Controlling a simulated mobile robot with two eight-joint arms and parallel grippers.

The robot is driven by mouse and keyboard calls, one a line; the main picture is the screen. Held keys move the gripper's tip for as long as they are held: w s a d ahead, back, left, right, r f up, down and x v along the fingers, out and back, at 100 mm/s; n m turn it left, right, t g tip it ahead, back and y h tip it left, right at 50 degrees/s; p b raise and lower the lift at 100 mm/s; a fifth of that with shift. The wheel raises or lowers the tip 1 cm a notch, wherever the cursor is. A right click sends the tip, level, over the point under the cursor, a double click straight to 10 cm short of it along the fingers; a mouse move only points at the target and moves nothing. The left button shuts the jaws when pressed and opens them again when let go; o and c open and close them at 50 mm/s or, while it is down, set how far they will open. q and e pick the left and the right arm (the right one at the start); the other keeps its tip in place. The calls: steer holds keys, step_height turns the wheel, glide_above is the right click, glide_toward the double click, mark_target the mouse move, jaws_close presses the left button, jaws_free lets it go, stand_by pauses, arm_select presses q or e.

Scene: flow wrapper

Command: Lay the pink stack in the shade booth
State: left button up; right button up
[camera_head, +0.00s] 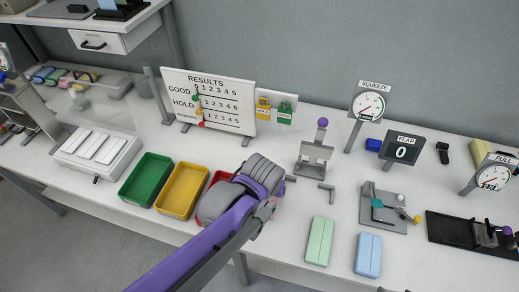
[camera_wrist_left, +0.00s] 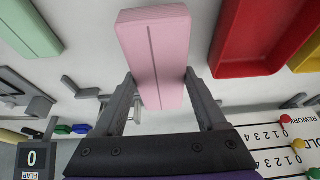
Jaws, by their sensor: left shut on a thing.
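The pink stack (camera_wrist_left: 156,48) is a long block with a seam along its length. In the left wrist view it sits between the two fingers of my left gripper (camera_wrist_left: 160,82), which is shut on it. In the head view my left gripper (camera_head: 262,182) is over the table by the red bin, and its own body hides the pink stack. My right gripper is not in view. I cannot surely pick out the shade booth; a grey open-fronted structure (camera_head: 28,105) is partly seen at the left edge.
Green (camera_head: 147,179), yellow (camera_head: 182,190) and red (camera_wrist_left: 262,38) bins stand left of and under my arm. Green (camera_head: 320,241) and blue (camera_head: 368,255) stacks lie to the right. A results board (camera_head: 208,101), squeeze gauge (camera_head: 368,105) and small fixture (camera_head: 314,158) stand behind.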

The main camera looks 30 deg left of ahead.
arm_select(q)
glide_above(268, 153)
steer(key=s, duration=0.1)
steer(key=shift+s+d+p, duration=0.15)
steer(key=shift+d+p, duration=0.15)
steer(key=shift+p, duration=0.05)
steer(key=shift+f, duration=1.7)
steer(key=shift+f, duration=0.2)
steer(key=o, duration=1.3)
steer(key=shift+c, duration=0.2)
